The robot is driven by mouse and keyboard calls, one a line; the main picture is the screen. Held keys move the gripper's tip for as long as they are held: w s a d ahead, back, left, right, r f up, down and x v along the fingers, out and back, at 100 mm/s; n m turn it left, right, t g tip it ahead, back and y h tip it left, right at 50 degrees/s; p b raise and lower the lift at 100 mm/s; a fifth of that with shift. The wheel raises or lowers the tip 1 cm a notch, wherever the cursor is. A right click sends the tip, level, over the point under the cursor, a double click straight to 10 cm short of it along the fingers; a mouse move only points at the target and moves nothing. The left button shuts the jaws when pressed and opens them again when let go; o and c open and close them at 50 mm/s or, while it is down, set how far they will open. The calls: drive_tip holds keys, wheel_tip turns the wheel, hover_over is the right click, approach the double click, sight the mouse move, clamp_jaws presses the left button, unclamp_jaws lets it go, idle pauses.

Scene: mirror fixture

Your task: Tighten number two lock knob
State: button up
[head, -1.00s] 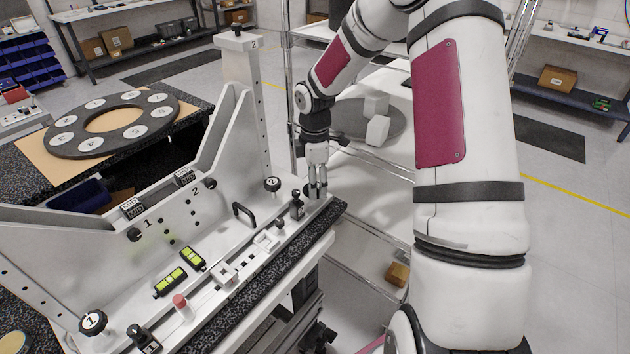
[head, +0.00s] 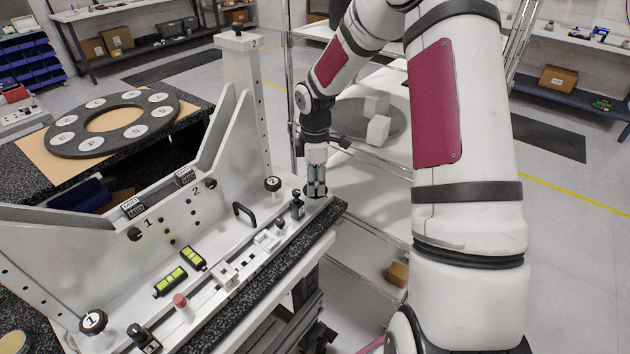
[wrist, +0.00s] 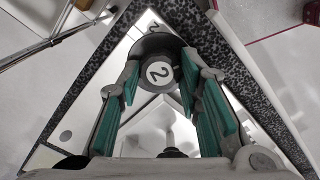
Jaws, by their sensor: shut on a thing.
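The number two lock knob (wrist: 158,72) is a dark round knob with a white cap marked "2". It sits on the right end of the white fixture's base, and a "2" is printed on the surface beside it. In the head view its dark body (head: 314,194) shows under my gripper (head: 316,190), mostly hidden by the fingers. In the wrist view my gripper (wrist: 160,88) has its teal-padded fingers on both sides of the knob, shut on it. My gripper points down from above.
Another knob marked 2 (head: 272,184) stands just left of my gripper, and a small black clamp (head: 297,205) stands in front. A black handle (head: 243,212) and the upright post (head: 243,100) are farther left. A wire shelf (head: 370,160) is close behind on the right.

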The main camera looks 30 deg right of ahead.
drive_tip(key=m, duration=0.4)
drive_tip(key=shift+w, duration=0.1)
drive_tip(key=m, duration=0.4)
drive_tip(key=shift+b, duration=0.4)
drive_tip(key=m, duration=0.4)
drive_tip(key=shift+b, duration=0.4)
drive_tip(key=m, duration=0.4)
drive_tip(key=shift+b, duration=0.35)
drive_tip(key=m, duration=0.4)
drive_tip(key=shift+m+b, duration=0.3)
drive_tip(key=shift+b, duration=0.1)
drive_tip(key=m, duration=0.3)
drive_tip(key=shift+m, duration=0.3)
drive_tip(key=m, duration=0.3)
drive_tip(key=shift+m, duration=2.1)
